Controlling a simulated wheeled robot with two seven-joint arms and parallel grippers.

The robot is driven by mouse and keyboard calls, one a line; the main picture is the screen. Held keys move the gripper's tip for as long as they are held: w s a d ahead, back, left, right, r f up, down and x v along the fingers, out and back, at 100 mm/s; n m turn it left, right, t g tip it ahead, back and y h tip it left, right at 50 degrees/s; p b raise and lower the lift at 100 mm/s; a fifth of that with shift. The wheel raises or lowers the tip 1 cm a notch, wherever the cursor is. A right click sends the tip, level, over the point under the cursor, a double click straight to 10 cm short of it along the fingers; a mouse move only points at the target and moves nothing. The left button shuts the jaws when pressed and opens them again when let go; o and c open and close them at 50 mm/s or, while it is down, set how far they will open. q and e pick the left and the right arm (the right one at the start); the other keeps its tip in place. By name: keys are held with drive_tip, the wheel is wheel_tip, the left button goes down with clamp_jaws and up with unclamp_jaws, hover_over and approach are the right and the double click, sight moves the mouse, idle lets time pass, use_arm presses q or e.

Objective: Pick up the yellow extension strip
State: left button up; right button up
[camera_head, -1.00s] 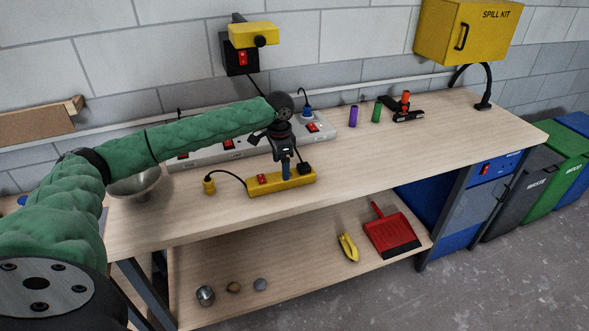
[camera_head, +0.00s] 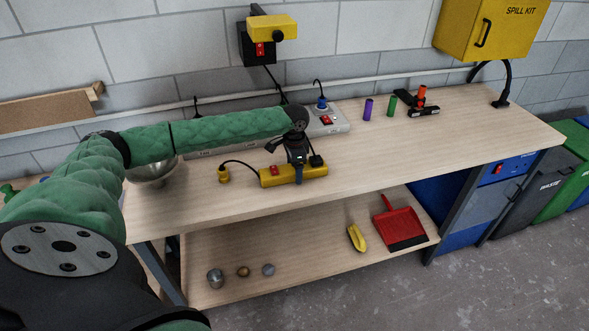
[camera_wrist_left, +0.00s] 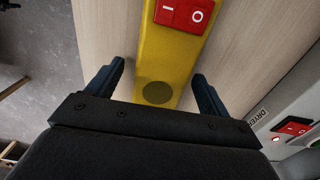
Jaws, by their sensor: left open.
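The yellow extension strip (camera_head: 285,176) lies on the wooden bench top near its front edge, with a red switch and a cord running left to a yellow plug (camera_head: 223,174). In the left wrist view the strip (camera_wrist_left: 169,62) passes between the two fingers, with its red rocker switch above. My left gripper (camera_head: 298,178) is at the strip and points down. In the left wrist view the gripper (camera_wrist_left: 160,85) is open, one finger on each side of the strip, with gaps showing. My right gripper is not in view.
A long grey power strip (camera_head: 334,121) lies behind, partly hidden by my left arm. A metal bowl (camera_head: 152,172) stands at left. Purple (camera_head: 368,109) and green (camera_head: 391,105) cylinders stand at the back. The lower shelf holds a red dustpan (camera_head: 399,222). The bench's right front is clear.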

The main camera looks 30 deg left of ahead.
use_arm(q)
drive_tip(key=shift+w+f, duration=0.1)
drive_tip(key=shift+f, duration=0.3)
drive_tip(key=shift+r, duration=0.1)
drive_tip(key=c, duration=1.3)
